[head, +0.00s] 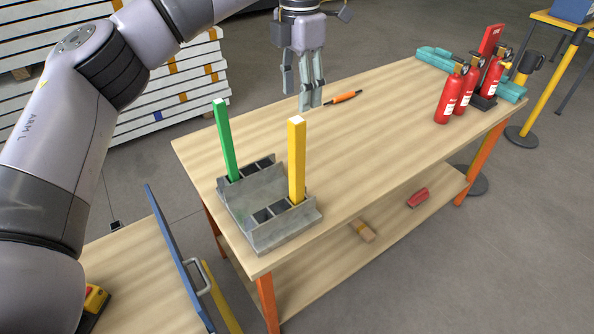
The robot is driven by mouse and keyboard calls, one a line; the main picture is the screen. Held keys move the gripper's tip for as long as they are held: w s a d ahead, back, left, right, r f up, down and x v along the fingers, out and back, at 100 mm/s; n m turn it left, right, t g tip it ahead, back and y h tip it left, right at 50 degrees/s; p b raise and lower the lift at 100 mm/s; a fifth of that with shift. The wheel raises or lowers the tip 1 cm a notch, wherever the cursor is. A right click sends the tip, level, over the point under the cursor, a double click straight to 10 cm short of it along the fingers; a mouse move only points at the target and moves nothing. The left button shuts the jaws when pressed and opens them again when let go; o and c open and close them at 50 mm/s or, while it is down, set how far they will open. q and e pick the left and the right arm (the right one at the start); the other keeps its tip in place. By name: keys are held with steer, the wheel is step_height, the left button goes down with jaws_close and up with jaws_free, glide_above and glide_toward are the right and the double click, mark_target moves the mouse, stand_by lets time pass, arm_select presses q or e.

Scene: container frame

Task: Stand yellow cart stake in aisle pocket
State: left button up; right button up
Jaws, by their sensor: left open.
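The yellow stake (297,158) stands upright in a pocket at the right end of the grey metal block (284,236). The green stake (225,140) stands at the block's left side, leaning slightly in the picture. Several dark pockets between and beside them look empty. My left gripper (305,98) points down over the table's far side, behind and above the yellow stake in the picture. It is open and empty, apart from both stakes. The feet of the stakes are hidden inside the block. My right gripper is not in view.
An orange-handled tool (345,97) lies by my left gripper on the wooden table (375,140). Red fire extinguishers (450,95) stand at the far right. A blue panel with a handle (178,255) rises at lower left. The table's middle is clear.

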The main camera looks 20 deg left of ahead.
mark_target(297, 134)
arm_select(q)
step_height(297, 134, down, 5)
steer(key=shift+s+f+p, duration=0.1)
steer(key=shift+p, duration=0.35)
steer(key=f, duration=0.1)
steer(key=f+p, duration=0.1)
steer(key=f, duration=0.1)
steer(key=f+p, duration=0.1)
steer(key=shift+a+f, duration=0.25)
steer(key=shift+f, duration=0.55)
jaws_close()
steer(key=shift+r, duration=0.1)
